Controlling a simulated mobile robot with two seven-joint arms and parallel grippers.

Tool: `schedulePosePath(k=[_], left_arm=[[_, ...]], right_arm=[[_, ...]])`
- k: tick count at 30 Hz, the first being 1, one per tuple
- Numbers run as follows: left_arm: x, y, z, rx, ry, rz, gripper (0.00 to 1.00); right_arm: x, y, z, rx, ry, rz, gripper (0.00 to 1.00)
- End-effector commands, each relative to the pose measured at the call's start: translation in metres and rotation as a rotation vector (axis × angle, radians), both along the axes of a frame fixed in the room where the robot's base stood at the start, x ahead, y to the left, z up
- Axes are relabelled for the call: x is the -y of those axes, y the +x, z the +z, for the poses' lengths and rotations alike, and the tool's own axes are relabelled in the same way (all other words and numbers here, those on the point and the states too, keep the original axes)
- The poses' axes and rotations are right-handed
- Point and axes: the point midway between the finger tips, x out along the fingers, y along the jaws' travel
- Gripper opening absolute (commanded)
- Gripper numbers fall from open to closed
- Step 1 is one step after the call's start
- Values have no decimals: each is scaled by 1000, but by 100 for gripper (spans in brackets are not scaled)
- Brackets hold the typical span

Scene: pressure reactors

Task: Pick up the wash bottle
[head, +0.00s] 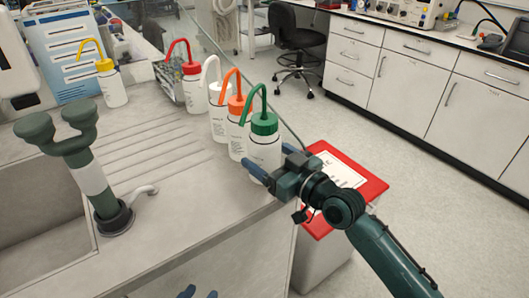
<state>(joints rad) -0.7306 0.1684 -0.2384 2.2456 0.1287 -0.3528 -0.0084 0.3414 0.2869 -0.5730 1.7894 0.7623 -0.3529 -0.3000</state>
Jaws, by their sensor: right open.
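Several white wash bottles with coloured caps and bent spouts stand upright on the grey counter (200,215). The green-capped wash bottle (264,150) is nearest the counter's right edge. Beside it are an orange-capped one (236,135) and one with a white spout (219,120). A red-capped one (193,92) and a yellow-capped one (112,90) stand further back. My right gripper (273,161) is open at the green-capped bottle's lower part, one finger overlapping its front; contact is unclear.
A sink (40,235) with a dark green tap fixture (88,175) is at the left. A bin with a red lid (362,180) stands against the counter's right side. A blue-and-white rack (65,55) stands behind. A chair (295,40) and drawers are across the floor.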

Motion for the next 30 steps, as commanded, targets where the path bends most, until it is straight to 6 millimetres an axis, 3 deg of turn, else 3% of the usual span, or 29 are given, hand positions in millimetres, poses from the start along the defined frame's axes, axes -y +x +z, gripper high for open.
schedulePosePath(k=[6, 14, 23, 30], left_arm=[[0, 0, 0, 3, 0, 0, 36], [0, 0, 3, 8, -1, 1, 36], [-1, 0, 3, 8, -1, 2, 36], [-1, 0, 3, 7, -1, 2, 36]], right_arm=[[-19, 20, -2, 0, 1, 0, 75], [-21, 22, -2, 1, 1, 0, 75], [-21, 22, 0, 4, 3, 0, 52], [-21, 22, 3, 4, 4, 0, 52]])
